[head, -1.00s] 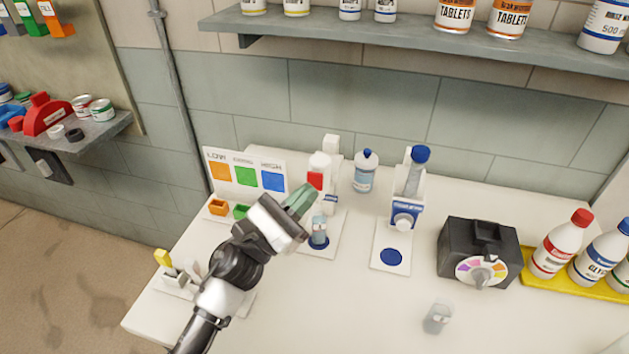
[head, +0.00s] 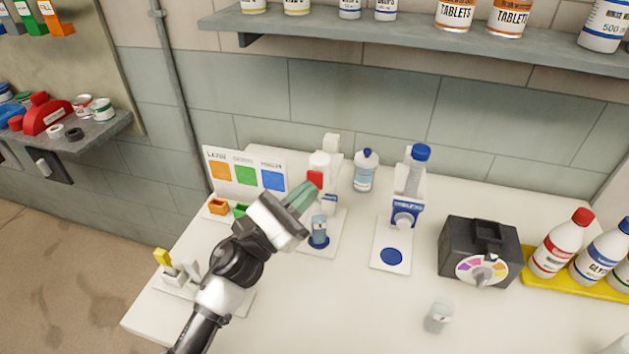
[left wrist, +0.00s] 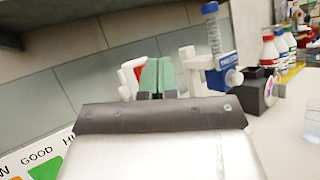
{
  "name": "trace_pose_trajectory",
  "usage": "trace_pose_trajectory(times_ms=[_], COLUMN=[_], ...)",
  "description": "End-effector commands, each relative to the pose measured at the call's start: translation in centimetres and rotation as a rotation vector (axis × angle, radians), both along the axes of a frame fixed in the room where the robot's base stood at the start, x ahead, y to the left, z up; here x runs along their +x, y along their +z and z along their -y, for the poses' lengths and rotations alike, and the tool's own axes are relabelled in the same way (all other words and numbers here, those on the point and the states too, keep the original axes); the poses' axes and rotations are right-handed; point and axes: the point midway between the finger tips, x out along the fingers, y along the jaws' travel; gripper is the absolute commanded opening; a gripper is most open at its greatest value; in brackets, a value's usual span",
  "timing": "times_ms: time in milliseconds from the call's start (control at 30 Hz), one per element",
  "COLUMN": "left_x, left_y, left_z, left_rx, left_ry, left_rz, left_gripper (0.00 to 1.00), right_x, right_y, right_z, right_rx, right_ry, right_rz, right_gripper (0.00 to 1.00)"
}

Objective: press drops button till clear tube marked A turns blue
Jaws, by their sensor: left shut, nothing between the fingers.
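My left gripper (head: 301,198) is shut and empty, its green fingertips close beside the white dispenser (head: 320,160) with a red part (head: 315,178). The fingers hide part of it, and I cannot tell whether they touch it. A small clear tube (head: 319,232) stands on the dispenser's blue round spot and looks bluish; its marking is too small to read. In the left wrist view, the shut fingers (left wrist: 156,76) overlap the red and white dispenser part (left wrist: 131,72). Another clear tube (head: 438,318) stands at the table's front. My right gripper is not in view.
A color card (head: 246,173) stands at the left. Bottles (head: 556,245) fill a yellow tray at right.

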Motion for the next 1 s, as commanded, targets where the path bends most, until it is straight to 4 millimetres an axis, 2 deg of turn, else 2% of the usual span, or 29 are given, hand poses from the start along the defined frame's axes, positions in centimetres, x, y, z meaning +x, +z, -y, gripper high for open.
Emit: trace_pose_trajectory(times_ms=[100,1000], left_x=[0.41,1.07], left_y=[-0.14,-0.05], left_z=[0.15,0.38], left_rx=[0.000,0.001], left_ry=[0.000,0.000], left_rz=[0.001,0.001], left_gripper=[0.00,0.00], right_x=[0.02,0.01], right_y=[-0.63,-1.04], right_z=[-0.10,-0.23], right_rx=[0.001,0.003], right_ry=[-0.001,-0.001], right_rz=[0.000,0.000], right_gripper=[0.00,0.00])
